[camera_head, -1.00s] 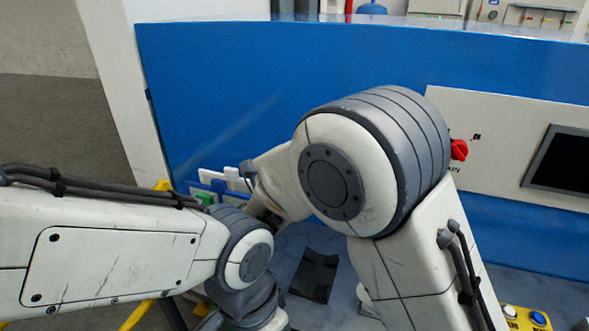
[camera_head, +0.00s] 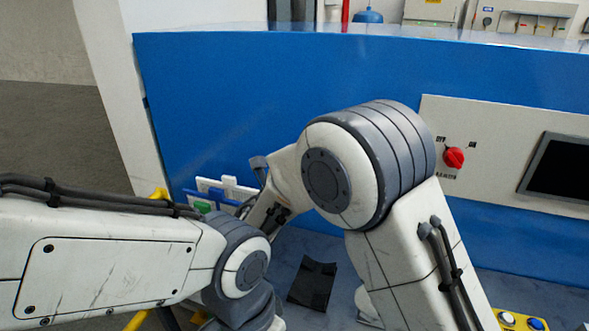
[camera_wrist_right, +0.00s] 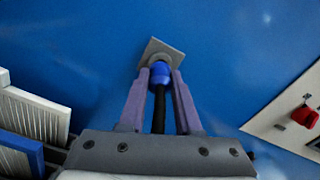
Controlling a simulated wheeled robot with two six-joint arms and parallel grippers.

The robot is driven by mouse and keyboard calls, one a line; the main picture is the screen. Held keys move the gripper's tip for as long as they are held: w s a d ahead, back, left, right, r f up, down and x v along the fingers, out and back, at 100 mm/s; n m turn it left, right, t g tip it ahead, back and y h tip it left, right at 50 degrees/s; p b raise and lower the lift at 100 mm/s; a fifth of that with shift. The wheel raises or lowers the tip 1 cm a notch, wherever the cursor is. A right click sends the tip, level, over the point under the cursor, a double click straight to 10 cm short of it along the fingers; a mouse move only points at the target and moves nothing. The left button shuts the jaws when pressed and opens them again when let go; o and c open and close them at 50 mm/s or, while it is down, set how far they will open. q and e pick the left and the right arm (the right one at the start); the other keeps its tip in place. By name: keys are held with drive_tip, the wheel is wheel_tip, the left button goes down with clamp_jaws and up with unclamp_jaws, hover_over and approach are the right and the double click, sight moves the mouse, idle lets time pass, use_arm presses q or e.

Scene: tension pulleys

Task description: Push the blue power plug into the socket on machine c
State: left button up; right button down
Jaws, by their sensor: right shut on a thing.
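The blue power plug (camera_wrist_right: 161,74) is between the two fingers of my right gripper (camera_wrist_right: 160,82) in the right wrist view. The gripper is shut on it, and a black cable runs back from it between the fingers. The plug's front end is at a grey square socket plate (camera_wrist_right: 163,50) on the blue machine wall (camera_wrist_right: 80,35). It appears to meet the plate, but I cannot tell how deep it sits. In the head view my right arm covers the plug and socket. My left arm comes in from the left; its gripper does not show.
White and blue panels (camera_head: 228,186) stand at the wall's lower left, also in the right wrist view (camera_wrist_right: 35,112). A red rotary knob (camera_head: 453,158) and a dark screen (camera_head: 562,165) are at the right. A black holder (camera_head: 313,284) lies on the grey surface below.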

drive_tip(key=shift+w+d, duration=0.15)
drive_tip(key=shift+w, duration=0.3)
drive_tip(key=shift+b, duration=0.45)
idle(1.8)
drive_tip(key=shift+w+d, duration=0.1)
drive_tip(key=shift+w, duration=0.35)
idle(0.3)
drive_tip(key=c, duration=0.5)
unclamp_jaws()
